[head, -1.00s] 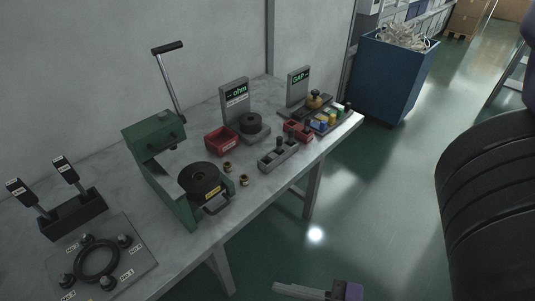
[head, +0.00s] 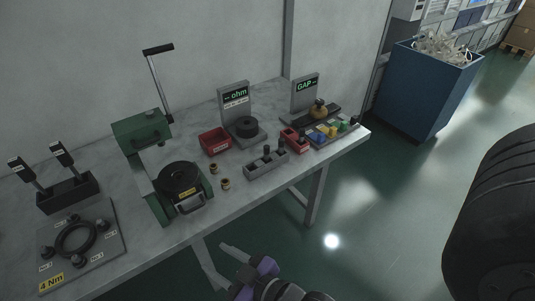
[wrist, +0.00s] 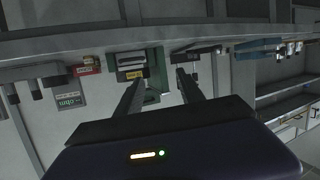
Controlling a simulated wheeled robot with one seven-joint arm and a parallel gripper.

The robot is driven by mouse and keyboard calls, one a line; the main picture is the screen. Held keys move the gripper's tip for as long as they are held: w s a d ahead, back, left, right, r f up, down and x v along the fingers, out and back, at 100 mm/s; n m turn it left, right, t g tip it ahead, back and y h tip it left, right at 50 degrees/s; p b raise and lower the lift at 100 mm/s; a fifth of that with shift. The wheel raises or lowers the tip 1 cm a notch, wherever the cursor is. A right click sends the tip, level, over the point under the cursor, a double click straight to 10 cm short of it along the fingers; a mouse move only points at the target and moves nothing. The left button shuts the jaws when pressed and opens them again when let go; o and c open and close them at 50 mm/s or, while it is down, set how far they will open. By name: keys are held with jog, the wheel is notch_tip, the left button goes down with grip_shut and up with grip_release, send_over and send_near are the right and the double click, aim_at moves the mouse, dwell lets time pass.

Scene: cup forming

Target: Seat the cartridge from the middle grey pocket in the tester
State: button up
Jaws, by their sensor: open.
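A grey block (head: 257,170) with pockets sits near the bench's front edge in the head view. Small dark cartridges (head: 267,151) stand in it; which pocket is the middle one's is too small to read surely. Behind it is a grey stand with an "ohm" display (head: 234,94) and a black round part (head: 246,127) on its base, apparently the tester. The display also shows upside down in the wrist view (wrist: 68,98). My gripper (wrist: 160,77) is open and empty. In the head view it is low in front of the bench, below the block and touching nothing.
A red bin (head: 215,141) stands left of the tester, and a green press (head: 140,132) farther left. Two brass pieces (head: 225,184) lie beside the press. A "GAP" stand (head: 305,88) and coloured parts (head: 333,131) are to the right. A blue bin (head: 425,90) stands past the bench end.

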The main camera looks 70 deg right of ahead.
jog(key=w+d+r+n+g+h+p, duration=0.15)
jog(key=w+d+r, duration=0.25)
jog(key=w+d, duration=0.7)
jog(key=w+d+r+n+g+p, duration=0.1)
jog(key=w+d+r+n, duration=0.15)
jog(key=w+d, duration=0.9)
jog(key=n+g+y+p, duration=0.2)
jog(key=n+g+y, duration=0.3)
jog(key=n+g, duration=0.6)
send_over(267, 146)
jog(key=shift+w+a+r+h, duration=0.1)
jog(key=shift+w+a+h, duration=0.15)
jog(key=shift+w+a, duration=0.15)
jog(key=shift+s+n+g, duration=0.35)
jog(key=shift+n, duration=0.05)
jog(key=shift+s+f+b, duration=0.15)
jog(key=shift+f+b, duration=0.15)
jog(key=shift+b, duration=0.2)
jog(key=shift+f+b, duration=0.6)
jog(key=shift+f, duration=0.25)
jog(key=shift+d+f+p, duration=0.15)
jog(key=shift+f+p, duration=0.15)
jog(key=shift+f, duration=1)
jog(key=shift+d+f+p, duration=0.15)
jog(key=shift+f+p, duration=0.15)
jog(key=shift+f, duration=1)
